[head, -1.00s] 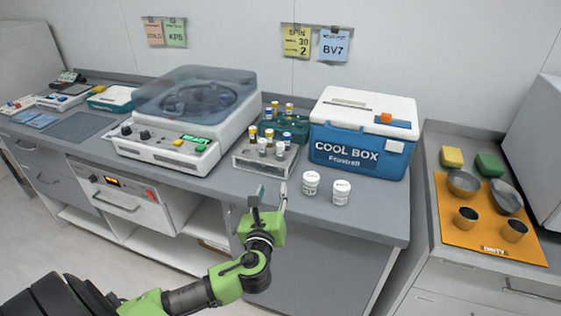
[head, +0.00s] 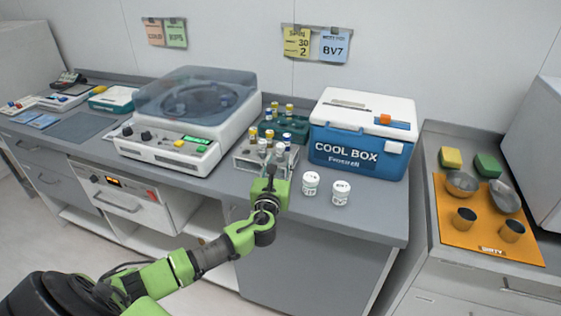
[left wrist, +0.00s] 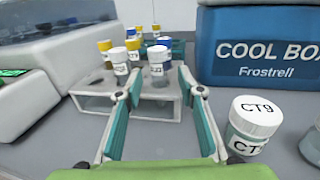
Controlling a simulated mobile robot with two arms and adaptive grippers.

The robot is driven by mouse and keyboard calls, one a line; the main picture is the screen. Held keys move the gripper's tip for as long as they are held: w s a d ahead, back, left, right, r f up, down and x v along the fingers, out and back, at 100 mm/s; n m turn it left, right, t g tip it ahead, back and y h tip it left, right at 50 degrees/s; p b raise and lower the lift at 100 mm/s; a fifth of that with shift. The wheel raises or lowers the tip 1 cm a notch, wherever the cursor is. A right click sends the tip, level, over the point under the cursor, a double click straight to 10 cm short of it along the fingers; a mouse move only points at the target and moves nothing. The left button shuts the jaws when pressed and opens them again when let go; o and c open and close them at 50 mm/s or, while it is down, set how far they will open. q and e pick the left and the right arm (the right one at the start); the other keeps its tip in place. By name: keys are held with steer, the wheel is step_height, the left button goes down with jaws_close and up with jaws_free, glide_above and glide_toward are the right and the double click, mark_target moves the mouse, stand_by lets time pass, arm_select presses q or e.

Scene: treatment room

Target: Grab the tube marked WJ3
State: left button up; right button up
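My left gripper (head: 274,168) is open just in front of the pale tube rack (head: 243,160). In the left wrist view its two fingers (left wrist: 160,88) are spread, with the front of the rack (left wrist: 98,98) between and beyond them. No finger is clearly touching a tube. Tube labels are too small to read, so I cannot tell which is WJ3. My right gripper is out of view.
A green rack (head: 297,127) with more tubes stands behind. The blue cool box (head: 358,158) is to the right, the centrifuge (head: 164,155) to the left. Two white jars stand right of the gripper, one marked CT9 (left wrist: 252,128). An orange mat (head: 450,217) lies far right.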

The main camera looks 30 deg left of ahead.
mark_target(280, 157)
arm_select(q)
steer(key=x, duration=0.4)
steer(key=shift+a+f, duration=0.15)
steer(key=c, duration=0.9)
steer(key=shift+c, duration=0.2)
